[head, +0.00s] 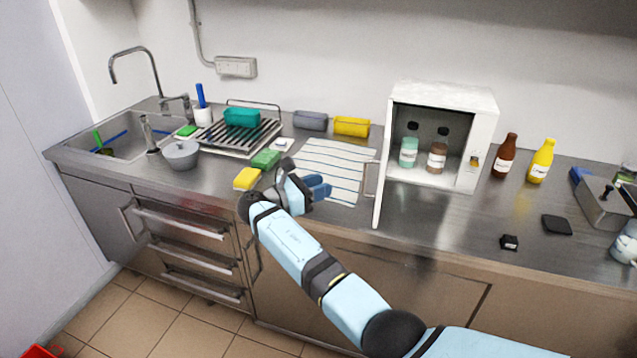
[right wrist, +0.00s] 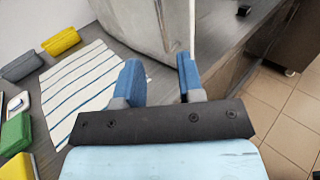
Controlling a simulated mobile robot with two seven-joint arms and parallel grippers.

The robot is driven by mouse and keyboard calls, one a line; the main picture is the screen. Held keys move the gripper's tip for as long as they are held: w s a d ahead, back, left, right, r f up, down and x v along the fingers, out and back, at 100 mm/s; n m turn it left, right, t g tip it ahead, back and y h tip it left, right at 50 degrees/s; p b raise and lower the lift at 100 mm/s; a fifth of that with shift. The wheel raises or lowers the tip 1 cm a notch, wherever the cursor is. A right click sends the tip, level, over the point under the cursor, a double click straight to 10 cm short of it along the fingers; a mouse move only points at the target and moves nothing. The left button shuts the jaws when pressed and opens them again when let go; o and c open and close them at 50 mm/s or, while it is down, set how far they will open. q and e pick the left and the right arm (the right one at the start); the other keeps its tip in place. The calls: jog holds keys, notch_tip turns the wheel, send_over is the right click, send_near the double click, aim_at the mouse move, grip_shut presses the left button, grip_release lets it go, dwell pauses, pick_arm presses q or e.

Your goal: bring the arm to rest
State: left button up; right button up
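My right arm reaches in from the bottom right of the head view. Its gripper (head: 317,187) is over the counter's front part, by the lower left corner of the striped cloth (head: 335,160). In the right wrist view the two blue fingers (right wrist: 161,82) stand apart with nothing between them. The small white freezer (head: 440,100) stands to the right of the gripper with its door (head: 380,190) swung open towards the front. Two jars, one mint (head: 408,152) and one brown (head: 437,157), stand inside it. My left gripper does not show in either view.
Left of the gripper lie a yellow sponge (head: 247,179) and a green sponge (head: 265,159). A grey bowl (head: 181,155) and a dish rack (head: 262,135) are further left. Brown (head: 506,157) and yellow (head: 541,162) bottles stand right of the freezer. The counter front right of the door is mostly clear.

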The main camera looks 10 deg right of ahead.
jog(key=s+d+f+t+y+p, duration=0.1)
jog(key=s+f+y, duration=0.15)
jog(key=f, duration=0.35)
jog(key=s+d+f+m+y+p, duration=0.1)
jog(key=s+f+y, duration=0.15)
jog(key=f, duration=0.35)
jog(key=s+d+f+t+y+p, duration=0.1)
jog(key=s+d+f+y, duration=0.15)
jog(key=f, duration=0.35)
jog(key=s+f+m+y+p, duration=0.2)
jog(key=s+f+m+y, duration=0.3)
jog(key=s+f, duration=0.45)
jog(key=s+r+m+t+y+p, duration=0.1)
jog(key=s+r+m+y, duration=0.1)
jog(key=s, duration=0.6)
jog(key=s+r+m+t+y+p, duration=0.1)
jog(key=s+r+m+y, duration=0.2)
jog(key=s+m, duration=0.3)
jog(key=s+r+m+t+y+p, duration=0.1)
jog(key=s+r+m+y, duration=0.2)
jog(key=s, duration=0.8)
jog(key=shift+d+r+m+t, duration=0.15)
jog(key=shift+r+m+t, duration=0.25)
jog(key=shift+r+m, duration=0.15)
jog(key=shift+w+f, duration=0.1)
